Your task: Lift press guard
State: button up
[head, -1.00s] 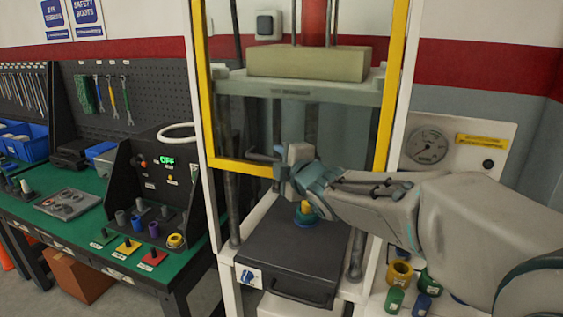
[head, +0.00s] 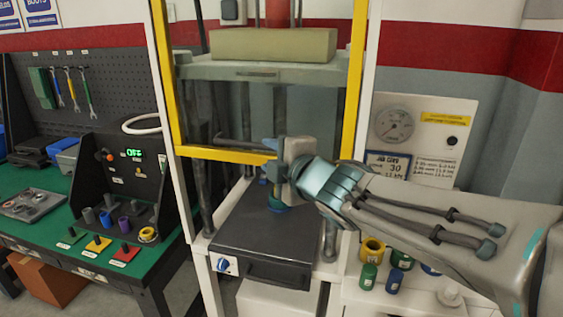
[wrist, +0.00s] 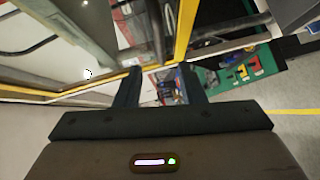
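The press guard (head: 226,154) is a clear panel in a yellow frame on the front of the white press. Its lower bar hangs above the dark press base, leaving a gap below. A dark bar like a handle (head: 235,142) shows near the lower edge. My gripper (head: 272,160) is in front of the guard's lower edge, toward its right side, and hides part of it. In the wrist view my gripper (wrist: 160,71) has its two fingers apart with nothing clearly held. The yellow frame (wrist: 184,32) passes just beyond the fingertips; contact cannot be told.
A dark press base (head: 265,238) stands below, with a blue-green part (head: 277,205) on it, partly hidden by my gripper. A green bench (head: 40,236) with a black control box is at left. Coloured parts (head: 372,250) and a gauge panel (head: 425,130) are at right.

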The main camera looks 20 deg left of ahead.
jog(key=v, duration=0.3)
dwell(0.4)
jog(key=w+d+f+m+h, duration=0.1)
jog(key=d+f+m+h, duration=0.45)
jog(key=d, duration=0.35)
jog(key=d+f+m+h, duration=0.4)
jog(key=d+m, duration=0.3)
jog(key=d, duration=0.2)
jog(key=s+d+f+m+g+h, duration=0.1)
jog(key=s+d+f+m+g, duration=0.3)
jog(key=s, duration=0.4)
jog(key=s+d+f+m+g+h, duration=0.1)
jog(key=s+d+f+m+g, duration=0.3)
jog(key=s+d+f+m, duration=0.3)
jog(key=shift+s+m, duration=0.6)
jog(key=shift+m, duration=0.35)
